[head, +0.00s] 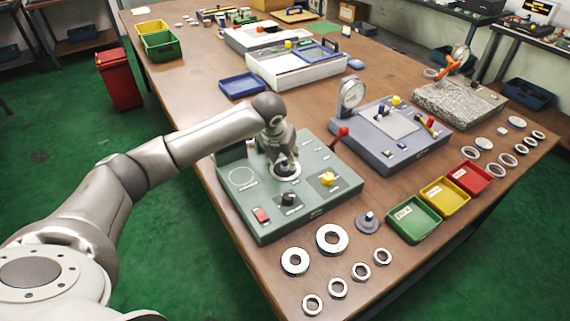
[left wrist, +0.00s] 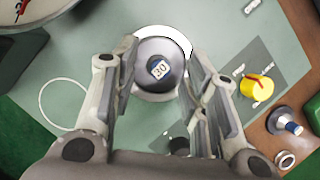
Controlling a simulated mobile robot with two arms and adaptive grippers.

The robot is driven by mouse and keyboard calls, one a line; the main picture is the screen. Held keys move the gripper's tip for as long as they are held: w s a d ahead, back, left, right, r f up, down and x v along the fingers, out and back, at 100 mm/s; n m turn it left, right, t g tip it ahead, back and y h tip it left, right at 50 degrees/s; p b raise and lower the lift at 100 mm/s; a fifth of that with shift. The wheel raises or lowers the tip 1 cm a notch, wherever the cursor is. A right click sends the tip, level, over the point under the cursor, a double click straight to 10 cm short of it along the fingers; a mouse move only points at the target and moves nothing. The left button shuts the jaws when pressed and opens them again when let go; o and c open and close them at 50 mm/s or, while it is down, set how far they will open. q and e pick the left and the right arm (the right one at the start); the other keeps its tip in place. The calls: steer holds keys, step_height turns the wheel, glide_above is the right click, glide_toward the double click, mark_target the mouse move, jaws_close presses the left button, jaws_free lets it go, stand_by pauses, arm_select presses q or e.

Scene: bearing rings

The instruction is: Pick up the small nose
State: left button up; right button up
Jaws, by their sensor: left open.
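A dark grey round nose piece with a label reading 30 (left wrist: 160,70) sits on a white ring on the green machine (head: 322,200). A second nose piece, a grey flanged disc with a blue tip (head: 368,221), stands on the table right of the machine; it also shows in the left wrist view (left wrist: 284,122). I cannot tell for sure which is the small nose. My left gripper (head: 283,160) is open and points down over the piece marked 30, which shows between its fingers (left wrist: 163,55) in the left wrist view. My right gripper is not in view.
Several metal rings (head: 332,238) lie in front. Green (head: 413,219), yellow (head: 445,195) and red (head: 473,177) bins stand at right. A blue-grey gauge machine (head: 390,150) stands behind.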

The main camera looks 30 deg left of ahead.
arm_select(q)
steer(key=shift+x, duration=1.15)
jaws_close()
steer(key=shift+r, duration=0.1)
steer(key=shift+r, duration=0.1)
